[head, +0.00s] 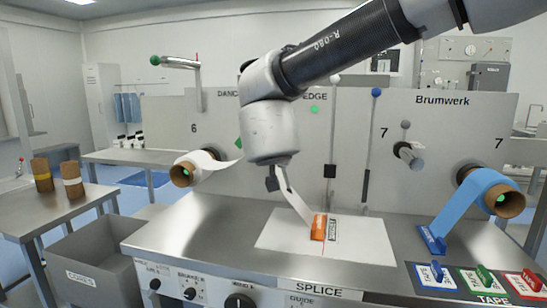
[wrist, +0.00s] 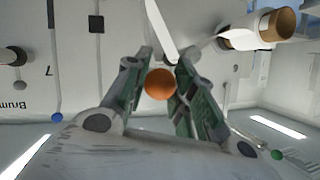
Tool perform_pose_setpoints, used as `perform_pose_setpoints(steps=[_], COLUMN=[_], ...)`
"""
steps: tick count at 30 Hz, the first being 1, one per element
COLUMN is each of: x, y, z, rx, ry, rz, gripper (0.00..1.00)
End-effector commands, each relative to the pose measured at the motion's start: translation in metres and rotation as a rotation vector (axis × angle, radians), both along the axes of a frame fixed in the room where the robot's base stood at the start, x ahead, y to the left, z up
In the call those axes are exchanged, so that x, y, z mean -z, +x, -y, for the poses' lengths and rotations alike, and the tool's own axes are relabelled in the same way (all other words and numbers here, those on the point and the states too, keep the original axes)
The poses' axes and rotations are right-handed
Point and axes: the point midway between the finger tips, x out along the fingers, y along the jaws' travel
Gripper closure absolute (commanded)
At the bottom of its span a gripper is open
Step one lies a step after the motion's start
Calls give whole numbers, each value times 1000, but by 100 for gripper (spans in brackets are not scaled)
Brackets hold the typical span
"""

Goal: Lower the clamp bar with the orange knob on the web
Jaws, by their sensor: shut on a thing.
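The clamp bar (head: 294,196) is a pale narrow strip. In the head view it stands tilted up and to the left from an orange block (head: 318,226) on the bench. Its orange knob (wrist: 160,83) is round and sits between the fingers of my gripper (wrist: 161,66) in the wrist view, with the bar (wrist: 159,32) running away from it. My gripper is shut on the knob. In the head view my wrist link hides the knob and fingers. A flat white sheet (head: 280,240), perhaps the web, lies on the bench under the orange block.
A white roll (head: 205,164) stands left and a blue roll (head: 482,190) right on the panel. Upright rods (head: 370,140) stand right of my wrist. Colored tape holders (head: 437,275) sit at the front right. A grey bin (head: 95,258) stands left of the bench.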

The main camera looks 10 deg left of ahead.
Motion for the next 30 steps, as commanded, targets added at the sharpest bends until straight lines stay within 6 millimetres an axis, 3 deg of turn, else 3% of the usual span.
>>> perform_pose_setpoints(steps=[1, 2, 5, 6, 17, 30], x=[0, 0, 0, 0, -2, -35], y=[1, 1, 0, 0, -6, -86], z=[1, 1, 1, 1, 1, 15], rx=[3, 3, 2, 2, -1, -2], ry=[-1, -1, -1, -1, 0, 0], rz=[0, 0, 1, 1, -1, 1], gripper=[100, 71, 53, 51, 51, 51])
